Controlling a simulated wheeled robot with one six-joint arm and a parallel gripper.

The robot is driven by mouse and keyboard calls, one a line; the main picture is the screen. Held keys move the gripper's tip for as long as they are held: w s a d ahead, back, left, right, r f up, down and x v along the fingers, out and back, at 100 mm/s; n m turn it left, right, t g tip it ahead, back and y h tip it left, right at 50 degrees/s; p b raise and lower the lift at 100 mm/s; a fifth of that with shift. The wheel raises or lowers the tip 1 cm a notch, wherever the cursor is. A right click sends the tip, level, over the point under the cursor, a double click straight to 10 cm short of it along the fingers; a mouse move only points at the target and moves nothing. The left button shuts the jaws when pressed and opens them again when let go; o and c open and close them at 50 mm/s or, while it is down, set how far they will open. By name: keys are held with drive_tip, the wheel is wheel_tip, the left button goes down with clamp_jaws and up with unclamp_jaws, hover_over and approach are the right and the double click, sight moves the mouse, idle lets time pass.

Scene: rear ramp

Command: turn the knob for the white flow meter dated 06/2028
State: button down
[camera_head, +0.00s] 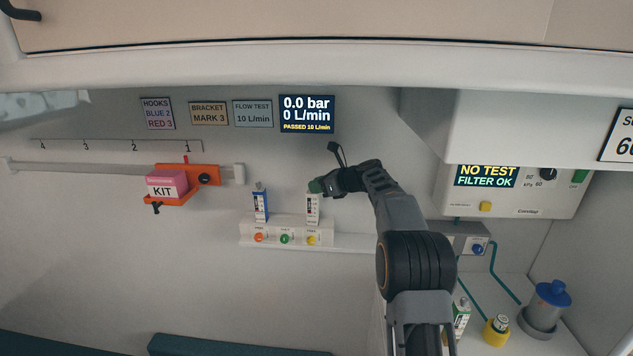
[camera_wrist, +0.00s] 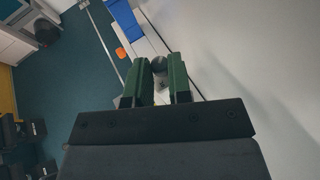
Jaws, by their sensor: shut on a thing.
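A white flow meter (camera_head: 312,209) stands upright on the white outlet rail (camera_head: 245,227), above the yellow outlet; its date is too small to read. My gripper (camera_head: 317,186) is at the top of this meter, coming from the right. In the wrist view, its green fingers (camera_wrist: 159,74) are shut on a dark round knob (camera_wrist: 159,64). The fingers hide part of the knob in the head view. A blue-and-white flow meter (camera_head: 261,204) stands to the left on the same rail; it shows blue in the wrist view (camera_wrist: 125,20).
The wall display (camera_head: 307,114) reads 0.0 bar, 0 L/min, PASSED 10 L/min. An orange bracket (camera_head: 187,183) with a pink KIT box (camera_head: 167,184) hangs left. A suction unit (camera_head: 512,190) and a blue-lidded jar (camera_head: 546,305) are at right.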

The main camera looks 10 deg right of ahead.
drive_tip(key=shift+w+d+n+g+y+p, duration=0.15)
drive_tip(key=shift+n+g+y+p, duration=0.7)
drive_tip(key=shift+p, duration=0.65)
drive_tip(key=shift+w+d+n+g+y+p, duration=0.1)
drive_tip(key=shift+n+g+y+p, duration=0.45)
drive_tip(key=shift+n+g+p, duration=0.7)
drive_tip(key=c, duration=1)
unclamp_jaws()
drive_tip(key=shift+c, duration=0.2)
drive_tip(key=v, duration=1.3)
drive_tip(key=shift+s+d+t+b, duration=0.2)
drive_tip(key=shift+s+t+b, duration=0.1)
drive_tip(key=shift+s+b, duration=0.15)
drive_tip(key=shift+r, duration=0.1)
